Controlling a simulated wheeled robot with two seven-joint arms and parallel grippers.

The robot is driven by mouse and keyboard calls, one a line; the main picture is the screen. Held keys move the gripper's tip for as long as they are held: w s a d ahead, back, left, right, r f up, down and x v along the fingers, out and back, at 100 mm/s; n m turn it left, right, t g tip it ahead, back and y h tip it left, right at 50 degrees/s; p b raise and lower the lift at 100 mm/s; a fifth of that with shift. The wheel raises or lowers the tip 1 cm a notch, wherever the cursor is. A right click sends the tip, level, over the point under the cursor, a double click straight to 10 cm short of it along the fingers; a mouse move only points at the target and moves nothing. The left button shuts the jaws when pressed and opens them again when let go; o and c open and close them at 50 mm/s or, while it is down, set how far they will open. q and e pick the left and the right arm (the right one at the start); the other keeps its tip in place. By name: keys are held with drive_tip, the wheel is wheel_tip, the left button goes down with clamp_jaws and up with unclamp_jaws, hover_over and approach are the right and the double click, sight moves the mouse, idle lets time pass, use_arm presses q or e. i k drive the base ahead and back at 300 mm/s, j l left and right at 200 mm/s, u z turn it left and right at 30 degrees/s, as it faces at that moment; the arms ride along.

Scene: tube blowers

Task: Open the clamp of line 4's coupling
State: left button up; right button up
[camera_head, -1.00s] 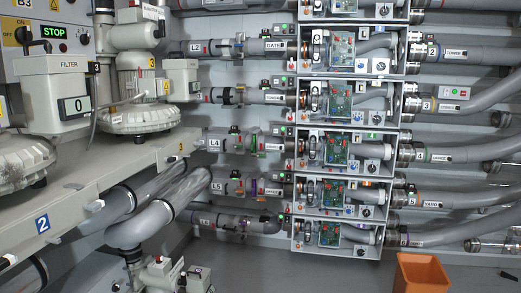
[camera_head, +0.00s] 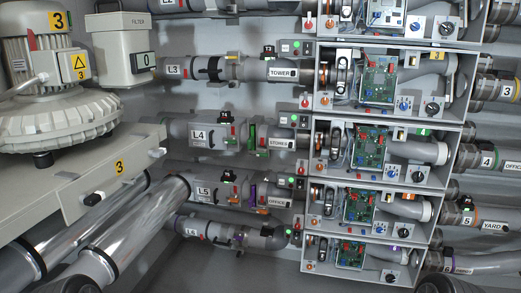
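Line 4 is the grey pipe with the white L4 label (camera_head: 198,135), in the middle of the head view. Right of the label is its coupling (camera_head: 228,140), with a dark piece on top and small red parts at its front. A green band (camera_head: 252,137) stands upright just right of the coupling. Whether the clamp is open or shut is too small to tell. Neither of my grippers shows in the view.
Line 3 (camera_head: 173,70) runs above and line 5 (camera_head: 204,191) below, with similar couplings. Stacked bays with circuit boards (camera_head: 371,147) stand to the right. A beige ledge (camera_head: 105,185) and shiny pipes (camera_head: 140,215) fill the left front.

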sight(259, 154)
drive_tip(key=i+l+u, duration=0.1)
drive_tip(key=i+u, duration=0.35)
drive_tip(key=i+l+u, duration=0.15)
drive_tip(key=u, duration=0.3)
drive_tip(key=i+l+u, duration=0.45)
drive_tip(key=k+j, duration=0.05)
